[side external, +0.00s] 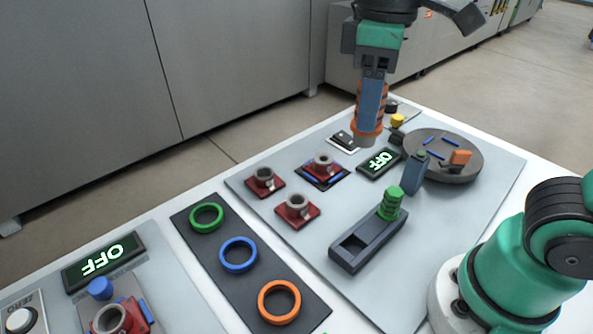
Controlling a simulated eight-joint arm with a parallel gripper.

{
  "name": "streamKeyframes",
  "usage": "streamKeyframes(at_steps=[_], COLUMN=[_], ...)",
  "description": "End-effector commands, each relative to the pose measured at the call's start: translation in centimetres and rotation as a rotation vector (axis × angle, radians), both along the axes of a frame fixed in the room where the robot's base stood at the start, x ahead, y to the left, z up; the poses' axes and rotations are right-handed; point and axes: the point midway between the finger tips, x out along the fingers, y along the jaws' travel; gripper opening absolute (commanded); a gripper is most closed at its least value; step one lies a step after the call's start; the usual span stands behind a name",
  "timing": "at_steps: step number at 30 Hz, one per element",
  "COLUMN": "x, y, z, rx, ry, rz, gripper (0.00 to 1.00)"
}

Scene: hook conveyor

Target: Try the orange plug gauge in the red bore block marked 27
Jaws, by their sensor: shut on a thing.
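My gripper (370,98) is shut on the orange plug gauge (368,133). It holds the gauge upright by its ribbed handle, with the grey plug end pointing down, above the far part of the grey work plate. Red bore blocks with grey round bores stand to the left of the gauge: one at the left (265,182), one nearer the front (297,211), and one on a dark fixture with blue edges (323,168). Another red block (118,318) is at the bottom left. The number 27 cannot be read on any block.
A dark rack (345,262) holds a green plug gauge (390,206) and has an empty slot. A round turntable (462,172) carries an orange piece. An OFF display (380,163) lies near the gauge. Green, blue and orange rings lie on a dark mat (222,262).

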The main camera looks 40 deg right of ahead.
Motion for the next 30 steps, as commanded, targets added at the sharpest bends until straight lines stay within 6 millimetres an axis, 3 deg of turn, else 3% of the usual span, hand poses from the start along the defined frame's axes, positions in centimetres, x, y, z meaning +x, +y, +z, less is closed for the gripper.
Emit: streamKeyframes(at_steps=[9, 15, 21, 30], x=[9.2, 13.0, 14.4, 14.6], y=[-4.3, -7.9, -9.9, -10.2], z=[-3.8, -7.1, -9.1, -11.4], rx=[0.0, 0.0, 0.0, 0.0], ry=[-0.001, -0.001, -0.001, -0.001], rz=[-0.218, -0.331, -0.384, -0.39], gripper=[0.0, 0.0, 0.0, 0.0])
